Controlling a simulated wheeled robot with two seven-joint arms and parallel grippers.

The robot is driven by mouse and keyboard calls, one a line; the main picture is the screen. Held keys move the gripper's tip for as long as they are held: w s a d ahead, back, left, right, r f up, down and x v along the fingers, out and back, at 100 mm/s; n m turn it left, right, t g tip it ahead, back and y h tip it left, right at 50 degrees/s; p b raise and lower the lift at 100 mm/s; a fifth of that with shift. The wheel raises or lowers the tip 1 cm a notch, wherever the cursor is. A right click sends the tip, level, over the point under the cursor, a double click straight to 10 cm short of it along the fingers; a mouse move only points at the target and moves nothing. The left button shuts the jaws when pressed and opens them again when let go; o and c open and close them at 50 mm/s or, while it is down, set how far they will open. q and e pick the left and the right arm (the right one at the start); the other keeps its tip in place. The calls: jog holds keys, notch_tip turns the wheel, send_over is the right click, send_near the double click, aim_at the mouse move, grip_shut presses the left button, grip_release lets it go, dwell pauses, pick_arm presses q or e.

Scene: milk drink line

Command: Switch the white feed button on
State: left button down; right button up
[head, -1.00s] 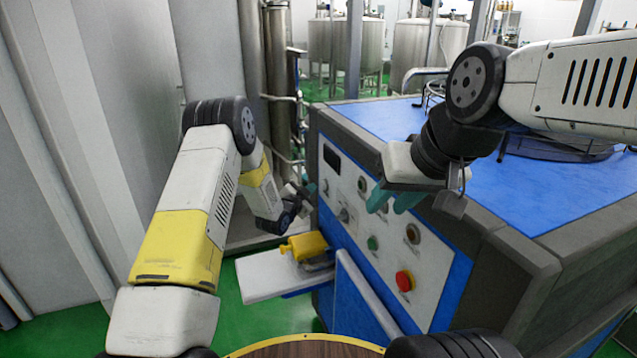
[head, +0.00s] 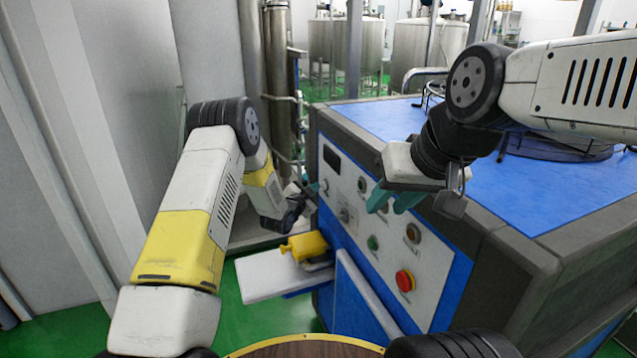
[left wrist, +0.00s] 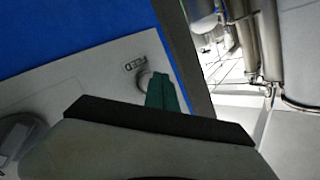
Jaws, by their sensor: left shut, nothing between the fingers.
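The white feed button (left wrist: 144,81) shows in the left wrist view beside the "FEED" label (left wrist: 141,62) on the pale panel, partly hidden behind my fingers. My left gripper (left wrist: 160,84) is shut and empty, its teal fingertips right at the button's edge; I cannot tell whether they touch it. In the head view my left gripper (head: 313,187) is at the upper left part of the control panel (head: 385,258), near a small round button (head: 325,186). My right gripper (head: 391,202) hangs in front of the panel with its teal fingers apart.
The panel also has a red button (head: 405,280), a green button (head: 373,243) and dark knobs. A yellow part (head: 304,247) sits by a white shelf (head: 268,277) below my left gripper. The blue machine top (head: 560,190) lies behind the right arm.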

pick_arm(q)
jog(key=shift+w+d, duration=0.1)
jog(key=shift+d, duration=0.2)
jog(key=shift+a, duration=0.15)
jog(key=shift+s+a, duration=0.3)
jog(key=shift+a, duration=0.45)
jog(key=s+a, duration=0.2)
jog(key=a, duration=0.3)
jog(key=shift+a, duration=0.35)
jog(key=shift+w, duration=0.1)
dwell(0.4)
